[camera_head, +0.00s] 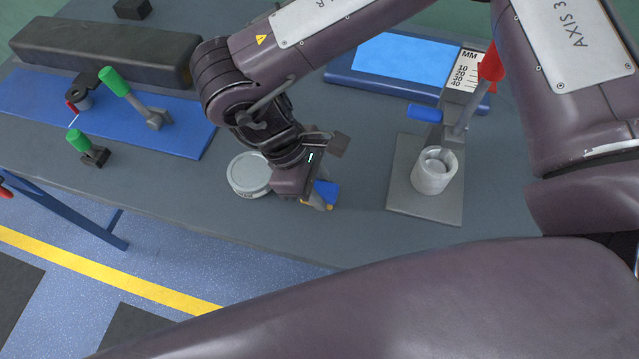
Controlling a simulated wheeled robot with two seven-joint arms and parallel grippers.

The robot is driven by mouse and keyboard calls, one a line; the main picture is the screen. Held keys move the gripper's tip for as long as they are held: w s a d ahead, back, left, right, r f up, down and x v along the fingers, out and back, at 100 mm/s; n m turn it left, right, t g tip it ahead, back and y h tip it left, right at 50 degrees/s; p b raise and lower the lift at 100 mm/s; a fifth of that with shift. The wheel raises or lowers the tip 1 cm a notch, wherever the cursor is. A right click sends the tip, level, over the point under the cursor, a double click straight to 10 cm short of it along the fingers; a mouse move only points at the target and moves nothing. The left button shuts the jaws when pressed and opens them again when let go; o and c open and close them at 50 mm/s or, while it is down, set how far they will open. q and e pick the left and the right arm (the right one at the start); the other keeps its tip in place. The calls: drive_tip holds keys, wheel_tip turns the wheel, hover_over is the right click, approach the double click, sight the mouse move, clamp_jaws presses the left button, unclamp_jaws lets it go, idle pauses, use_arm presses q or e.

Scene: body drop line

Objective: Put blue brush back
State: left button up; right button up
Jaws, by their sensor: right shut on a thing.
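My right gripper (320,172) is low over the grey bench, just right of the round pale tin. It is shut on a small blue thing, which looks like the blue brush (327,190). A yellowish part shows below the blue. The jaws and wrist hide much of the brush, and I cannot tell whether it touches the bench. A whitish cup-like holder (433,178) stands on a grey plate (400,195) to the right of the gripper. My left gripper is not in view.
The lidded tin (246,174) is close to my right wrist. Bench (350,235) is clear in front.

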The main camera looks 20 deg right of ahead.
drive_tip(key=o, duration=0.4)
drive_tip(key=shift+f, duration=0.15)
drive_tip(key=o, duration=0.5)
drive_tip(key=shift+r, duration=0.3)
drive_tip(key=v, duration=1.2)
drive_tip(key=shift+f, duration=0.1)
